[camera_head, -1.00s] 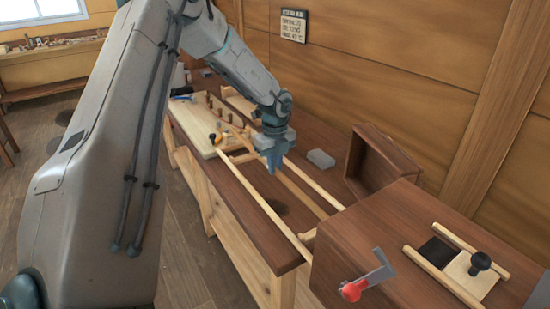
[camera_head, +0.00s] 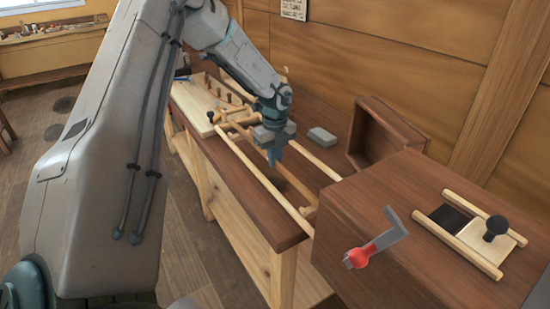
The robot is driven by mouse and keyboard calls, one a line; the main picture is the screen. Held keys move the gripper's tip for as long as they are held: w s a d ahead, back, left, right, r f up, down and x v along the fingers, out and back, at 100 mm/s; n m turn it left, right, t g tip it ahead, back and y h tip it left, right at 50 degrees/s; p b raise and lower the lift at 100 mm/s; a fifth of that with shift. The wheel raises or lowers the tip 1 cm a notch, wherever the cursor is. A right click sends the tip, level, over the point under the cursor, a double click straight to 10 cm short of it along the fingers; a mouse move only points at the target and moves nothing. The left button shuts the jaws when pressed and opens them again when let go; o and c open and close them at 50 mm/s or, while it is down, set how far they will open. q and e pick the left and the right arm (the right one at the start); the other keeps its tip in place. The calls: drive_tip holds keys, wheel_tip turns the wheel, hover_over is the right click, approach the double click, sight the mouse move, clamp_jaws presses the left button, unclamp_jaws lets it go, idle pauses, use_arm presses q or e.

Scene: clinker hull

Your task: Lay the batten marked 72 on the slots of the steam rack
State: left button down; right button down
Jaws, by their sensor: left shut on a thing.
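My left gripper (camera_head: 273,157) points down over the long bench, shut on a pale wooden batten (camera_head: 296,187). The batten's near part runs towards the lower right, between two long pale rails (camera_head: 262,180). Its far part is partly hidden by my gripper and wrist. The rails and pale crosspieces (camera_head: 236,121) look like the steam rack. I cannot tell whether the batten touches the rack or hangs just above it. No number is readable on it. The slots are too small to make out. My right gripper is not in view.
A brown steam box (camera_head: 370,200) stands at the right, with a red-handled lever (camera_head: 358,258) and a black-knobbed sliding lid (camera_head: 495,228). A grey block (camera_head: 322,137) and a pegged board (camera_head: 196,105) lie on the bench.

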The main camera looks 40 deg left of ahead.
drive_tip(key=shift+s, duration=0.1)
use_arm(q)
drive_tip(key=c, duration=1.4)
unclamp_jaws()
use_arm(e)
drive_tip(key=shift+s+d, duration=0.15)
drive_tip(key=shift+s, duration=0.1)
use_arm(q)
drive_tip(key=shift+r, duration=0.1)
